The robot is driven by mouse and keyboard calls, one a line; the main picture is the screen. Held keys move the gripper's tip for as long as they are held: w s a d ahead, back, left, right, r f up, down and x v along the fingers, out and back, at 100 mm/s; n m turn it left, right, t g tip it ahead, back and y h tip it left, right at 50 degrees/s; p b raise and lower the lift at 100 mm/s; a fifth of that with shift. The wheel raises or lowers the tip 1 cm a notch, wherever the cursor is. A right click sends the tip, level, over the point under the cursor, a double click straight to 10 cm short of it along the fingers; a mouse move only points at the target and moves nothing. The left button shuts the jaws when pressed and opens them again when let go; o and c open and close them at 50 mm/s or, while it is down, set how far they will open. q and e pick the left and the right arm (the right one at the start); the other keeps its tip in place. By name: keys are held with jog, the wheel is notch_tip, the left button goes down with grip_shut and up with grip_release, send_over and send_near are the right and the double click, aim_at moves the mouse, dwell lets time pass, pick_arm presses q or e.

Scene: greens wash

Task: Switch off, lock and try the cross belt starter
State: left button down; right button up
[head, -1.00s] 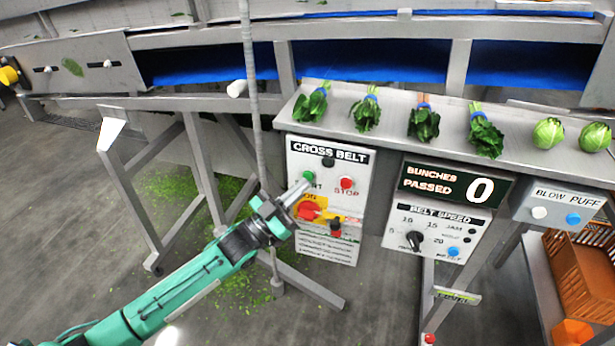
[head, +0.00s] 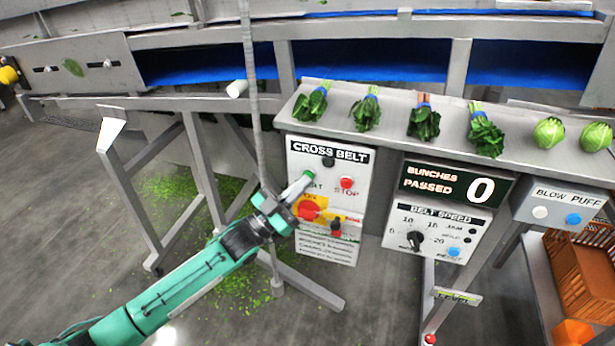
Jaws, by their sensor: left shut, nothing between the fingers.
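The cross belt starter (head: 360,190) is a white panel hung below the shelf, with a black knob at its top, a red STOP button (head: 346,183) and a red rotary switch (head: 308,210) on a yellow plate. Part of the word ON shows on the plate; the handle's exact angle is unclear. A small red and black item (head: 336,227), perhaps a padlock, is right of the switch. My left gripper (head: 307,179) is shut and empty, its tip at the green START button, which it largely covers. Whether it presses the button I cannot tell. My right gripper is out of view.
A grey shelf (head: 390,112) above the panel carries several tied bunches of greens and two round heads. A belt speed panel (head: 435,228) and a blow puff box (head: 556,205) stand to the right. A grey upright rod (head: 252,95) passes close to my left wrist.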

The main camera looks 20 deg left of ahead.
pick_arm(q)
jog(key=shift+w, duration=0.2)
dwell(0.5)
jog(key=shift+s+p, duration=0.35)
jog(key=shift+s, duration=0.5)
jog(key=s+p, duration=0.2)
jog(key=s, duration=0.3)
jog(key=shift+a, duration=0.1)
jog(key=shift+f, duration=0.15)
dwell(0.4)
